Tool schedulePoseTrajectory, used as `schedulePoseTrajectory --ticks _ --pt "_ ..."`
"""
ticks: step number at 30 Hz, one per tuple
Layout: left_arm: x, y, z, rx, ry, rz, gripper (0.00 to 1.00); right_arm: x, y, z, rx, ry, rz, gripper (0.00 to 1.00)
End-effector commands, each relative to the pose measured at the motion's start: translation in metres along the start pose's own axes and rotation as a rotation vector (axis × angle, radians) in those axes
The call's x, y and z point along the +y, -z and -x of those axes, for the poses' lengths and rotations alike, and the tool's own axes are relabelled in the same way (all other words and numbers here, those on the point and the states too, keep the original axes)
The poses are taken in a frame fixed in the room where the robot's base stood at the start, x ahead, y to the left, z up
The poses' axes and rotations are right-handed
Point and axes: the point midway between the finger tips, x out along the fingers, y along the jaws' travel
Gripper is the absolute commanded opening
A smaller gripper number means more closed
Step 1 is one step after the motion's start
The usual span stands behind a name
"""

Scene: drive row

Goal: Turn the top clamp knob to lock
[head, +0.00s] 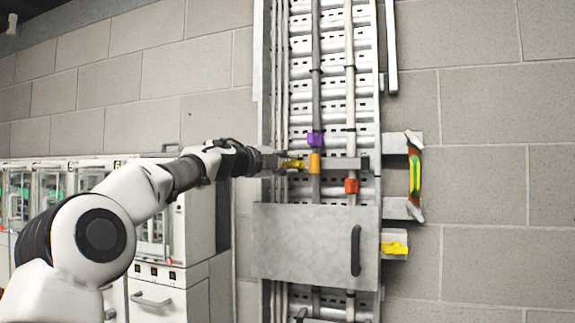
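A yellow knob (292,164) shows at the left side of the metal cable ladder, just left of the orange cable clip. My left gripper (279,162) reaches in from the left with its fingertips at this knob. The fingers are small and dark here, and I cannot tell whether they are closed on it. A second yellow knob (395,248) sits lower, on a small plate right of the ladder. My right gripper is not in view.
A grey cover panel (300,243) with a dark handle (355,250) crosses the ladder below my gripper. Purple (315,139), orange (315,163) and red (351,186) clips sit on the cables. A bracket with a green-yellow strip (414,175) stands right. White cabinets (170,290) stand lower left.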

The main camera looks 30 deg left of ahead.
Motion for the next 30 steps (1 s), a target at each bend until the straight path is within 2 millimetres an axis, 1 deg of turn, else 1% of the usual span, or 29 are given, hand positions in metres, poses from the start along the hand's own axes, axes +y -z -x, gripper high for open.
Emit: schedulePoseTrajectory --ticks 5,8,12,15,18,30 --pt "0.001 0.000 0.004 0.001 -0.001 0.002 0.24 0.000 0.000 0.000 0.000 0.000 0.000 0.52" --pt "0.000 -0.001 0.017 0.001 -0.001 0.003 0.24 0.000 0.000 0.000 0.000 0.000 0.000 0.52" --pt "0.000 0.000 0.046 0.002 0.000 0.003 0.24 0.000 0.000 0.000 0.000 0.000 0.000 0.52" --pt "0.000 -0.001 0.063 0.001 0.000 0.003 0.24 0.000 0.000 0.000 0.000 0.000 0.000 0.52" --pt "0.001 0.000 0.072 0.001 -0.001 0.001 0.24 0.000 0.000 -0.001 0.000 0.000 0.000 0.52" --pt "0.001 0.000 0.073 0.001 -0.002 0.000 0.24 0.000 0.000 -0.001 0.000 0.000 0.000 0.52"
